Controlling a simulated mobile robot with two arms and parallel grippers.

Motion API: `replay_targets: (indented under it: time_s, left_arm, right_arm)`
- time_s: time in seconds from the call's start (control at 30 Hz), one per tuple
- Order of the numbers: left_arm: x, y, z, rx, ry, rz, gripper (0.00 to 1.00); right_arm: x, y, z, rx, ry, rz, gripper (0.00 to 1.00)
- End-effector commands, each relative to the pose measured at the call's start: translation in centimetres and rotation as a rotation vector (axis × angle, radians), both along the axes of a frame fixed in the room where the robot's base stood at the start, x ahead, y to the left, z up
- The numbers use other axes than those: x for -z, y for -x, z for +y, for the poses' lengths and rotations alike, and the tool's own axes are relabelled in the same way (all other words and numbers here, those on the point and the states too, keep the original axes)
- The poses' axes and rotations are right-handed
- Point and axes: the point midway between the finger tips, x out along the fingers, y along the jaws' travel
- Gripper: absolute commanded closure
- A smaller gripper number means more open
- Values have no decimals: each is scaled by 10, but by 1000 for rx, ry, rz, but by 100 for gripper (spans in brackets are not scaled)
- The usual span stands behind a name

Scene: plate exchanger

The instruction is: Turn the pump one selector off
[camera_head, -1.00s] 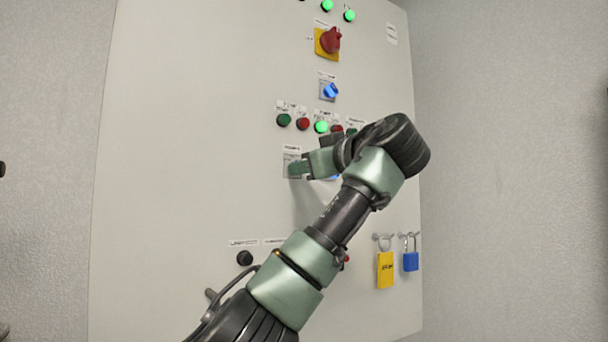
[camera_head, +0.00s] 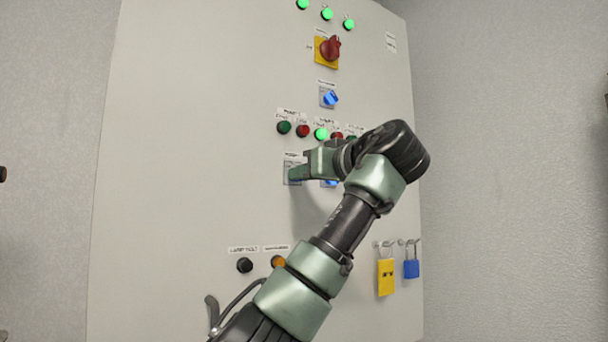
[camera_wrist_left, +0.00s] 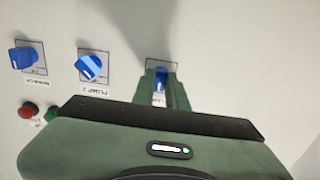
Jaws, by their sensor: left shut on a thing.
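The pump one selector is a small blue knob (camera_wrist_left: 161,80) on a grey plate (camera_head: 288,166) on the panel. In the left wrist view it stands between the fingers of my left gripper (camera_wrist_left: 161,92), its handle roughly upright in the picture. My left gripper (camera_head: 297,173) is shut on this knob. In the head view the fingers hide most of it. The pump 2 selector (camera_wrist_left: 91,67) sits beside it, its blue handle tilted, and it is partly hidden by my gripper in the head view (camera_head: 329,183). My right gripper is not in view.
Above the selector are a dark green lamp (camera_head: 284,127), a dark red lamp (camera_head: 303,131) and a lit green lamp (camera_head: 321,134). A red rotary switch (camera_head: 331,47) and another blue selector (camera_head: 330,98) sit higher.

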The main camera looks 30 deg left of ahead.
Motion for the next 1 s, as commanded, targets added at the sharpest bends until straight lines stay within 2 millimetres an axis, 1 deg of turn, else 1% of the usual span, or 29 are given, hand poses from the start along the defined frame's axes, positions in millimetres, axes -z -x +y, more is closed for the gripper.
replay_targets:
  time_s: [0.03,0.07,0.1,0.13,0.4,0.5,0.57,0.83,1.0]
  left_arm:
    - [1,0,0,0,2,2,100]
    - [1,0,0,0,2,2,84]
    - [1,0,0,0,2,2,73]
    - [1,0,0,0,2,2,65]
    - [0,0,0,0,1,-1,65]
    - [1,1,-4,2,0,-1,65]
    - [2,3,-10,3,0,-1,65]
    - [3,20,-52,3,0,0,65]
    - [2,27,-69,2,1,0,65]
  right_arm:
    - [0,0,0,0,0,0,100]
    - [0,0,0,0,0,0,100]
    - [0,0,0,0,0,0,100]
    - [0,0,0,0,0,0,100]
    - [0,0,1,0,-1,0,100]
    - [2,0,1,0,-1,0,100]
    - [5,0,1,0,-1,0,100]
    - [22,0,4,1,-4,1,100]
    - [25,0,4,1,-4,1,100]
